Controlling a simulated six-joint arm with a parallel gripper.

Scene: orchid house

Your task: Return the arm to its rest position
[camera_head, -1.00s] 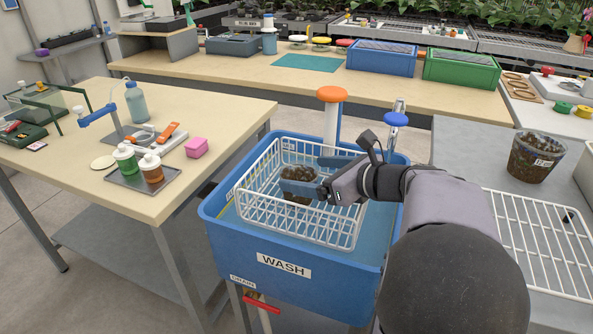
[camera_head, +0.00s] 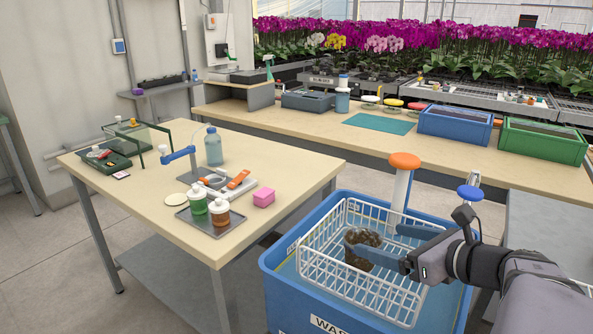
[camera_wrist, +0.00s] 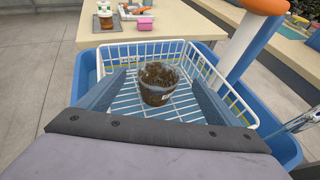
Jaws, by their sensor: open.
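My gripper (camera_head: 378,245) is open, with its two blue-grey fingers reaching into the white wire basket (camera_head: 318,268) in the blue wash tub (camera_head: 276,262). A clear pot of brown bark (camera_head: 362,240) stands in the basket beyond and between the fingers. In the wrist view the pot (camera_wrist: 157,84) stands upright on the basket's wire floor, with visible space between it and each finger. In the head view one finger overlaps the pot, so part of it is hidden.
A wooden table (camera_head: 150,190) with bottles and a pink block (camera_head: 263,197) stands to the left. The back bench holds a blue crate (camera_head: 455,126) and a green crate (camera_head: 541,142).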

